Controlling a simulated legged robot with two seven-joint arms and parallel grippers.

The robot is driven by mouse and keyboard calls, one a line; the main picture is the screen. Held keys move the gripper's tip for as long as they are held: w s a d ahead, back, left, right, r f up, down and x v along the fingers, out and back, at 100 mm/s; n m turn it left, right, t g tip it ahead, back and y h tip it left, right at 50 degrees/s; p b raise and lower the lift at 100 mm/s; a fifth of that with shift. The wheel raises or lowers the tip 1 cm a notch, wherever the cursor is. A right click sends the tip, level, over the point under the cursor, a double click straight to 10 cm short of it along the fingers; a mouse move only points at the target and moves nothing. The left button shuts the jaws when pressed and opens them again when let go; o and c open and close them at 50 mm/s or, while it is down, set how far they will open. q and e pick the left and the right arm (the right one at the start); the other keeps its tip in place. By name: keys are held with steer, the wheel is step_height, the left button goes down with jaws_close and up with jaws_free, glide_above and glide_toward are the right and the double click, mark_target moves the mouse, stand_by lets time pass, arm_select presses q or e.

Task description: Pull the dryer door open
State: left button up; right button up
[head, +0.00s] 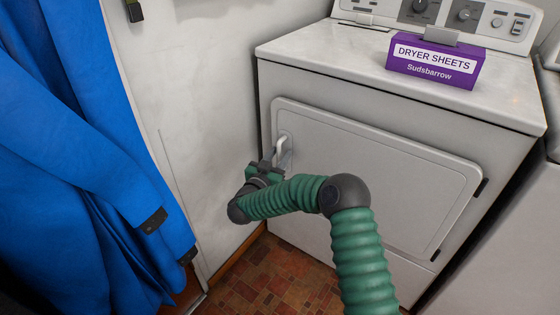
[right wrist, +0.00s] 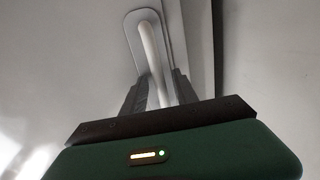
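The white dryer door (head: 375,165) is closed, flat against the dryer front. Its pale bar handle (head: 281,149) sits on a small plate near the door's left edge. My right gripper (head: 271,161) is at the handle. In the right wrist view the handle (right wrist: 149,50) runs down between the two dark fingers of my right gripper (right wrist: 160,80). The fingers stand apart on either side of the bar, with narrow gaps seeming to show beside it. The lower end of the handle is hidden behind the gripper body. My left gripper is out of view.
A purple dryer sheets box (head: 435,62) stands on the dryer top (head: 330,48). Blue cloth (head: 75,150) hangs at the left by a white wall (head: 200,100). Dark hinges (head: 481,187) are at the door's right edge. Bare brick-patterned floor (head: 275,275) lies in front.

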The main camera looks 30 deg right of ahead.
steer(key=shift+d, duration=0.1)
jaws_close()
stand_by(1.4)
